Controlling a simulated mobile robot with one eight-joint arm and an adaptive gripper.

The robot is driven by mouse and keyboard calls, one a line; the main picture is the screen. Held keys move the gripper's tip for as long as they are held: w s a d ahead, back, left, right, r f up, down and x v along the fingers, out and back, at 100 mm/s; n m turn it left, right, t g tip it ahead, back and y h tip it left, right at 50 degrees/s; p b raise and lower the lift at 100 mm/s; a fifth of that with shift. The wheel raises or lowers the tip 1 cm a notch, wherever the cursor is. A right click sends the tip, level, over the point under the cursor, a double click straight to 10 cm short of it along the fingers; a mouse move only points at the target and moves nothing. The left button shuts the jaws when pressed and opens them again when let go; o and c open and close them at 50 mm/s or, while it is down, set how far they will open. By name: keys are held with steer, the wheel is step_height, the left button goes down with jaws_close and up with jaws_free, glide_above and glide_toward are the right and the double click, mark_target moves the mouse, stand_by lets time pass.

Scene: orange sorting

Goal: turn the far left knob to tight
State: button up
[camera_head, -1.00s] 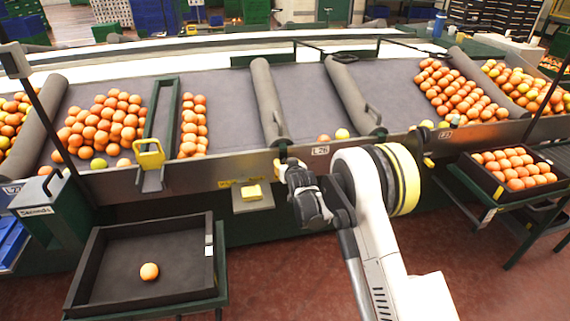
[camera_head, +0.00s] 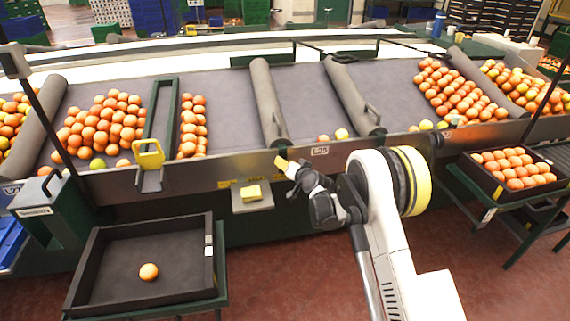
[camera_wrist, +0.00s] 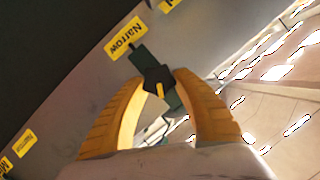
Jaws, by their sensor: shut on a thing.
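A small dark knob (camera_wrist: 158,78) with a yellow pointer mark shows in the wrist view, on the grey front panel. In the head view my gripper (camera_head: 283,163) is at the machine's front rail, and the knob is hidden there. I cannot read any "tight" label.
A grey sorting conveyor (camera_head: 222,100) with lanes of oranges lies behind the rail. A dark tray (camera_head: 115,255) with one orange (camera_head: 149,272) stands front left. A full crate (camera_head: 478,181) stands at right.

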steer(key=m+y, duration=0.1)
steer(key=m, duration=0.1)
steer(key=m+y, duration=0.1)
steer(key=m, duration=0.1)
steer(key=shift+d+f+m+y, duration=0.1)
steer(key=shift+f+m+y, duration=0.1)
steer(key=shift+m+y, duration=0.15)
steer(key=m+t+y, duration=0.1)
steer(key=m+y, duration=0.1)
steer(key=m, duration=0.2)
steer(key=shift+f, duration=0.1)
steer(key=shift+c, duration=0.2)
steer(key=shift+m, duration=0.35)
steer(key=o, duration=1.3)
steer(key=shift+c, duration=0.2)
steer(key=v, duration=1.2)
steer(key=shift+f, duration=0.2)
